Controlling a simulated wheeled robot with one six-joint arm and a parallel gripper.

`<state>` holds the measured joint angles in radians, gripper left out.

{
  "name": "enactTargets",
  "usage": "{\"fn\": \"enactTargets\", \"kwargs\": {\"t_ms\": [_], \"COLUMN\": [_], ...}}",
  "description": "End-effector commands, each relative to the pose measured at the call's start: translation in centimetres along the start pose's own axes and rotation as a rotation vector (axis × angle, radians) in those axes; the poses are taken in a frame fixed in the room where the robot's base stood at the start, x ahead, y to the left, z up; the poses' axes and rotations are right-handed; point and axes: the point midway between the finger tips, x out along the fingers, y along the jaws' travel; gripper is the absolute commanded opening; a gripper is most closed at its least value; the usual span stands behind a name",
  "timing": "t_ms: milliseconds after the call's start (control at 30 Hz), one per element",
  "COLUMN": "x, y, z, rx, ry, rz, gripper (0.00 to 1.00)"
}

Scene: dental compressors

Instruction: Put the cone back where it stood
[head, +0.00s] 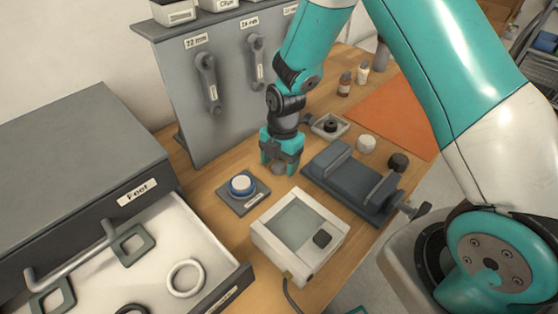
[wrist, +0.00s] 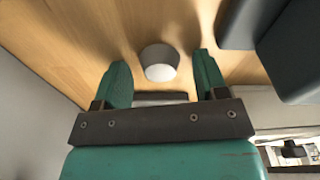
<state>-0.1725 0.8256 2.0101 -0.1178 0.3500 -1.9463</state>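A small grey, tapered piece, which looks like the cone (wrist: 160,62), stands on the wooden table between my two fingers in the wrist view. Its pale end faces the camera, and bare gaps show between it and each finger. My gripper (wrist: 163,80) is open around it, not visibly touching it. In the head view my gripper (head: 281,165) points down at the table, between the blue-topped round part and the vise. The grey piece (head: 279,169) shows only partly there, low between the fingers.
A blue-and-white round part on a dark plate (head: 255,200), a white scale-like box (head: 264,236) and a dark vise (head: 318,167) stand close by. An open drawer (head: 196,225) is at left.

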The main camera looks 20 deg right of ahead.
Motion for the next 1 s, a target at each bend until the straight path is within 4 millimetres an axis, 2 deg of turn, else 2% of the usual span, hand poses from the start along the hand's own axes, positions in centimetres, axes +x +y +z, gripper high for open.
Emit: {"fn": "enactTargets", "kwargs": {"t_ms": [200, 367, 800, 1000], "x": [-0.1, -1.1, -10.0, -12.1], "y": [0.0, 0.1, 0.1, 0.0], "z": [0.0, 0.0, 0.0, -0.1], "rx": [0.0, 0.0, 0.0, 0.007], "ry": [0.0, -0.001, -0.002, 0.0], "rz": [0.0, 0.004, 0.004, 0.003], "gripper": [0.66, 0.66, 0.66, 0.66]}}
